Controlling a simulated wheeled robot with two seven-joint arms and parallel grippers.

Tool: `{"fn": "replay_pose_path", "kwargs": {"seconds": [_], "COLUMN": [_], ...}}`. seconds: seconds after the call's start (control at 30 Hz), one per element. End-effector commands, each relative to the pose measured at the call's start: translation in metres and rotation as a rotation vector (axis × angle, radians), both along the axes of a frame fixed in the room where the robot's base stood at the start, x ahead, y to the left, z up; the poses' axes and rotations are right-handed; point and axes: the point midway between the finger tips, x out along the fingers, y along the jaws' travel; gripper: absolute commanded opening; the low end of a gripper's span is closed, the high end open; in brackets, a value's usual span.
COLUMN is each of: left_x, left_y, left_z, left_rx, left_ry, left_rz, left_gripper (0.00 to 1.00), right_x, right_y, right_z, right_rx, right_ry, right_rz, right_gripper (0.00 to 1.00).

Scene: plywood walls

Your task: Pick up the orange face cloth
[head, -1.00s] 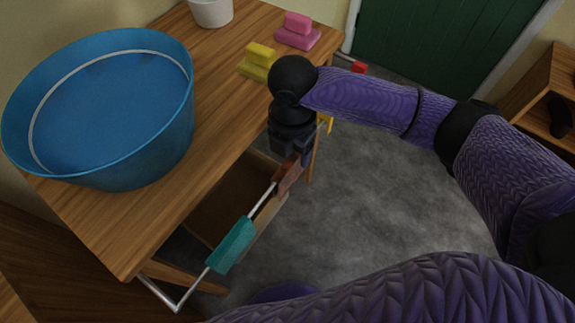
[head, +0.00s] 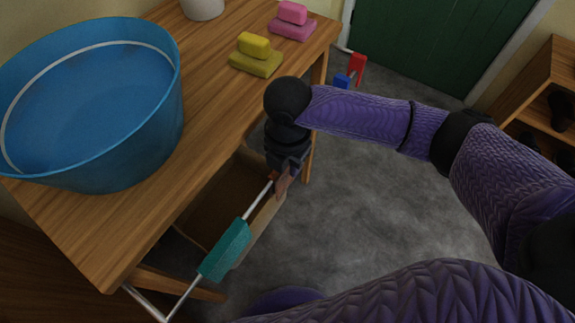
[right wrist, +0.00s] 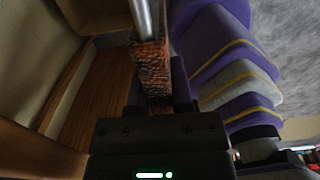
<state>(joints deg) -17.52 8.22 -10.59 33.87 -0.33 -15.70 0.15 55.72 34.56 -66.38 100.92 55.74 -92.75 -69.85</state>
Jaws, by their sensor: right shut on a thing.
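The orange face cloth (head: 281,186) looks brownish orange and hangs on a metal rail along the table's side. My right gripper (head: 283,170) points down over the rail and is shut on the cloth. In the right wrist view the cloth (right wrist: 153,72) is a narrow textured strip below the bright rail, between my right gripper's fingers (right wrist: 157,100). The cloth is still at the rail. My left gripper is not in view.
A teal cloth (head: 225,250) hangs nearer on the same rail (head: 182,299). The wooden table (head: 205,105) carries a blue tub (head: 150,135), yellow blocks (head: 255,62), pink blocks (head: 292,27) and a white pot (head: 203,8). Red (head: 358,67) and blue (head: 341,81) items show beyond it. Grey floor is clear.

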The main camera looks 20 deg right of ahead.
Motion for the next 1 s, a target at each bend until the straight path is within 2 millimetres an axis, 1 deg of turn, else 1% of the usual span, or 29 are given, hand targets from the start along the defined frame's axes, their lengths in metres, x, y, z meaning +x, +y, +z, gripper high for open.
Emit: {"fn": "replay_pose_path", "kwargs": {"seconds": [0.17,0.27,0.37,0.4,0.5,0.6,0.7,0.83,1.0], "left_x": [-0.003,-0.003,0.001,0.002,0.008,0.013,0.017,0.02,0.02], "left_y": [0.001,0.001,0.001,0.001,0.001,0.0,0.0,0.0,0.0], "left_z": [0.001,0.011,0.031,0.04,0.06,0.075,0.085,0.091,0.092], "left_rx": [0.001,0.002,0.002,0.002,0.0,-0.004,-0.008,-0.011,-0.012], "left_ry": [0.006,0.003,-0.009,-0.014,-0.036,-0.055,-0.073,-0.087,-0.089], "left_rz": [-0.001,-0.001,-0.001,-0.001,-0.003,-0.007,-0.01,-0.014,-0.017], "left_gripper": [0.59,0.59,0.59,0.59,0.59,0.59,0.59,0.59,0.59], "right_x": [0.0,0.0,0.001,0.001,0.001,0.001,0.0,0.0,0.0], "right_y": [0.0,0.0,0.0,0.0,0.0,0.0,0.0,0.0,0.0], "right_z": [0.001,0.017,0.051,0.067,0.105,0.137,0.161,0.178,0.181], "right_rx": [0.001,0.0,0.002,0.002,0.002,0.002,0.001,0.001,0.002], "right_ry": [-0.001,-0.004,-0.009,-0.009,-0.01,-0.007,-0.004,-0.001,0.001], "right_rz": [0.0,0.0,0.001,0.001,0.001,0.001,-0.001,0.0,0.0], "right_gripper": [0.0,0.0,0.0,0.0,0.0,0.0,0.0,0.0,0.0]}}
